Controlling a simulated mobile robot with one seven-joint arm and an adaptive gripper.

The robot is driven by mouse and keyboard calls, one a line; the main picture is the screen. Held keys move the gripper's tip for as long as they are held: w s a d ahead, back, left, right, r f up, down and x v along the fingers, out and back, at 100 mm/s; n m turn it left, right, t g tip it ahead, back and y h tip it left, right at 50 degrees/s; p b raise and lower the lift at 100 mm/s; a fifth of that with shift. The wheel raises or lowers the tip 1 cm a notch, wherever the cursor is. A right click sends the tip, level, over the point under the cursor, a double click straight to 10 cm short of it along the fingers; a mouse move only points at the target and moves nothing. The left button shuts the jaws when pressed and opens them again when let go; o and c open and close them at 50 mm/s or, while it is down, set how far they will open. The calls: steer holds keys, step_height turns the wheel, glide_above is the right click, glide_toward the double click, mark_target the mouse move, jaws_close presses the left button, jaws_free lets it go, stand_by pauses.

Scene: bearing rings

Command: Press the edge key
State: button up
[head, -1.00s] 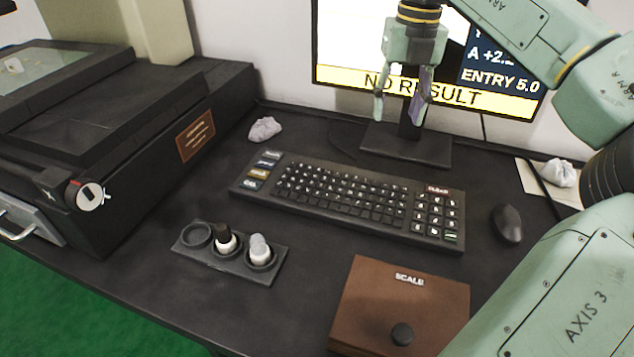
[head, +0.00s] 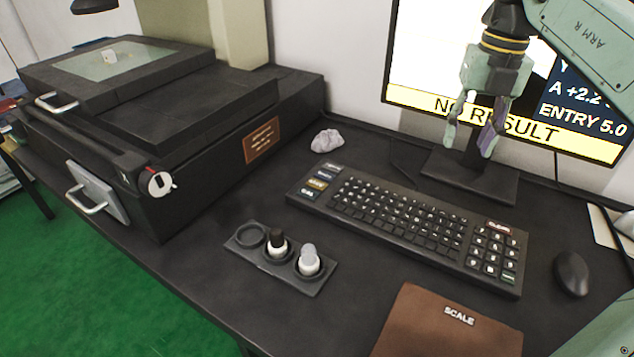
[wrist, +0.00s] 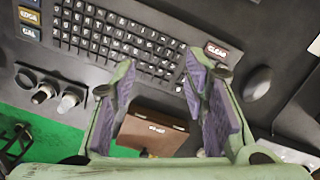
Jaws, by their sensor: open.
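The keyboard (head: 400,220) lies on the dark desk with a column of larger keys at its left end. The tan edge key (head: 317,184) is third from the back in that column; its label reads as EDGE in the wrist view (wrist: 29,16), near the top left corner. My gripper (head: 469,147) is open and empty, fingers pointing down, above the desk in front of the monitor stand. It is well to the right of the edge key. In the wrist view, its two purple-padded fingers (wrist: 158,78) stand apart, with the keyboard beyond them.
A rack (head: 250,258) with two small bottles stands front left of the keyboard. A brown SCALE box (head: 440,325) is in front, a mouse (head: 571,273) at right, a crumpled lump (head: 326,141) behind. The monitor (head: 420,60) shows NO RESULT. A large dark machine (head: 200,150) stands left.

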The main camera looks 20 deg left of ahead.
jaws_close()
stand_by(1.5)
